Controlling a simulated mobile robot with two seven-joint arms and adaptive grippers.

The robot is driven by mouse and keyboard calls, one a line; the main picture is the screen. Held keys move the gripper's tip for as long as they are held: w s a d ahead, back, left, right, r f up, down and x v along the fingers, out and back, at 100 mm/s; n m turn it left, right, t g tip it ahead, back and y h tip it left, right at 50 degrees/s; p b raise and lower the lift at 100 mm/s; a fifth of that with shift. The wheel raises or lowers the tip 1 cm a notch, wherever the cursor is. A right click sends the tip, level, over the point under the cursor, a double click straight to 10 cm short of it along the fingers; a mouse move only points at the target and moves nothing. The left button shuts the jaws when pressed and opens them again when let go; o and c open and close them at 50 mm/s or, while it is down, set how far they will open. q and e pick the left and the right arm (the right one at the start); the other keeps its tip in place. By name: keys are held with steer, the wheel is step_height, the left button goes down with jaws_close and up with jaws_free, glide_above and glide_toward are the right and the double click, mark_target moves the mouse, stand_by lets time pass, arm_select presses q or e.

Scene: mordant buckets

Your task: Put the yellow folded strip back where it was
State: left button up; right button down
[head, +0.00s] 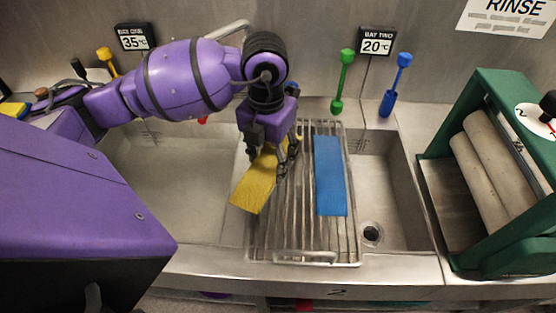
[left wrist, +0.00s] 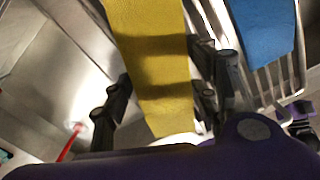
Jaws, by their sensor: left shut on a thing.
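The yellow folded strip (head: 254,190) is held in my left gripper (head: 270,155), which is shut on it near its far end. The strip hangs tilted over the left edge of the wire rack (head: 303,257), with its near end toward the left basin. In the left wrist view the yellow strip (left wrist: 155,60) runs between the two fingers of my left gripper (left wrist: 165,90). I cannot tell whether the strip touches the rack.
A blue strip (head: 330,175) lies on the rack's right side. Left basin (head: 180,185) and right basin (head: 385,195) flank the rack. A green roller press (head: 495,175) stands at the right. Green (head: 342,80) and blue (head: 396,85) tools stand at the back.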

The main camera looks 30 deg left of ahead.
arm_select(q)
steer(key=shift+w+d, duration=0.25)
steer(key=shift+w, duration=0.25)
steer(key=shift+w+d, duration=0.2)
steer(key=shift+w, duration=0.3)
steer(key=shift+w+d+f, duration=0.15)
steer(key=shift+w, duration=0.05)
steer(key=shift+f, duration=1.6)
steer(key=shift+f, duration=0.2)
steer(key=o, duration=1.2)
steer(key=shift+r, duration=0.15)
step_height(320, 180, up, 12)
steer(key=shift+p, duration=0.3)
